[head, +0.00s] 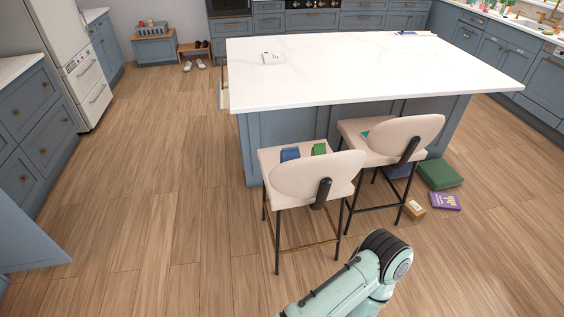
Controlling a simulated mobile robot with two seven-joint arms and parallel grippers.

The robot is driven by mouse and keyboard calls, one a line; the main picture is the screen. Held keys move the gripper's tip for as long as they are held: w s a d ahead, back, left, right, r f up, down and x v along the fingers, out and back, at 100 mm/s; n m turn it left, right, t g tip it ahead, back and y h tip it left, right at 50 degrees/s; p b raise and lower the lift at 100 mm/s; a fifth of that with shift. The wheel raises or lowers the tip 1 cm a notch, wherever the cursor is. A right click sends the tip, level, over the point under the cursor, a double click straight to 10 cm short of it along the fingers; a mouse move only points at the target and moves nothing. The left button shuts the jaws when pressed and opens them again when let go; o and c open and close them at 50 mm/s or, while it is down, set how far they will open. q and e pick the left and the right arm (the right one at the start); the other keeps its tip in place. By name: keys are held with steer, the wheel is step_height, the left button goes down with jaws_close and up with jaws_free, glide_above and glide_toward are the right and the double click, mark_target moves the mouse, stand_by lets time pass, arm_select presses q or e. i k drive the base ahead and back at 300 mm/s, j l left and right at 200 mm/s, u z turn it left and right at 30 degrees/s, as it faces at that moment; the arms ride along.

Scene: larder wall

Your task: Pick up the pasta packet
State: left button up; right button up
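I cannot make out a pasta packet for certain in the head view. A small blue packet-like item (290,154) and a smaller green item (319,149) lie on the seat of the nearer bar stool, partly hidden by its backrest; I cannot tell what either one is. Part of one of my arms shows at the bottom, in front of the stools. No gripper fingers are in view, so neither gripper's state shows.
A white-topped island (380,65) fills the middle, with the nearer stool (315,180) and a second stool (405,138) before it. A green box (440,174), a small brown box (415,209) and a purple book (445,201) lie on the floor. The floor at left is clear.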

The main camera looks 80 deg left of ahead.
mark_target(287, 154)
steer(key=k+u, duration=0.15)
steer(key=u, duration=0.35)
steer(key=k+j+u, duration=0.1)
steer(key=u, duration=1.9)
steer(key=i+j+u, duration=0.3)
steer(key=i+j, duration=0.95)
steer(key=i, duration=0.15)
